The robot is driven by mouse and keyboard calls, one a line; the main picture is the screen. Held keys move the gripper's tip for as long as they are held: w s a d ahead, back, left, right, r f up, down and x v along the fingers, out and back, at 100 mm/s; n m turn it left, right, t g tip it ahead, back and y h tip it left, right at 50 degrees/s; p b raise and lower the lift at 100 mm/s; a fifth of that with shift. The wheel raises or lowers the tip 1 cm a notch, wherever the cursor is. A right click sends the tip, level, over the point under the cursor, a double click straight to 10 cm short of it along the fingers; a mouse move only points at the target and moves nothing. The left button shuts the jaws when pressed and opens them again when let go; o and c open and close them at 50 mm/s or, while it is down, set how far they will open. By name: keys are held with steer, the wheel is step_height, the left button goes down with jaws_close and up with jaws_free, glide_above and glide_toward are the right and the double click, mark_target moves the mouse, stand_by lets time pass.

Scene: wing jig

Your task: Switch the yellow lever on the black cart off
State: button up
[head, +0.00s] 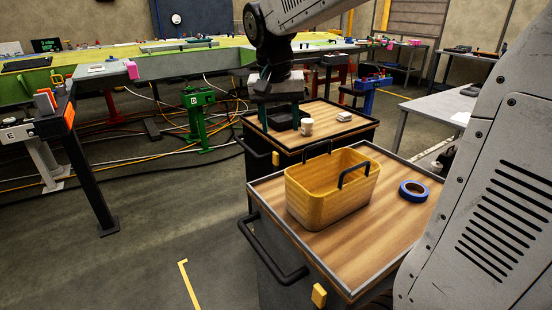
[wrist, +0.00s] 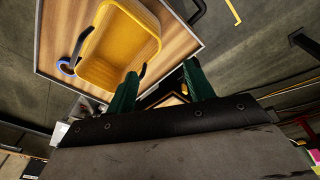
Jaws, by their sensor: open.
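Two dark carts with wooden tops stand one behind the other. The nearer cart (head: 270,262) has a small yellow lever (head: 319,295) low on its front edge. The farther cart (head: 262,175) looks blacker and has a small yellow lever (head: 275,158) on its near side below the top. I cannot tell either lever's on or off position. My gripper (head: 281,117) points down over the farther cart, its green fingers apart and empty. In the wrist view the open fingers (wrist: 160,88) show with a small yellow spot between them, perhaps the farther cart's lever.
A yellow bin (head: 318,204) with black handles and a blue tape roll (head: 414,190) sit on the nearer cart. Black handles (head: 280,270) stick out from the carts. Cables cross the floor at left.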

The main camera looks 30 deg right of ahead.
steer(key=w+d+f+m+h, duration=0.1)
steer(key=w+d+f+m, duration=0.15)
steer(key=w, duration=0.45)
steer(key=w+d+f+m, duration=0.1)
steer(key=w+d+f, duration=0.15)
steer(key=w, duration=0.45)
steer(key=m+h, duration=0.2)
steer(key=m, duration=0.5)
glide_above(275, 153)
steer(key=a, duration=0.2)
step_height(275, 153, down, 20)
steer(key=shift+m+g, duration=0.25)
steer(key=shift+g, duration=0.15)
steer(key=x, duration=0.8)
steer(key=shift+a+f, duration=0.2)
steer(key=shift+a, duration=0.15)
steer(key=shift+d+f, duration=0.2)
steer(key=shift+f, duration=0.3)
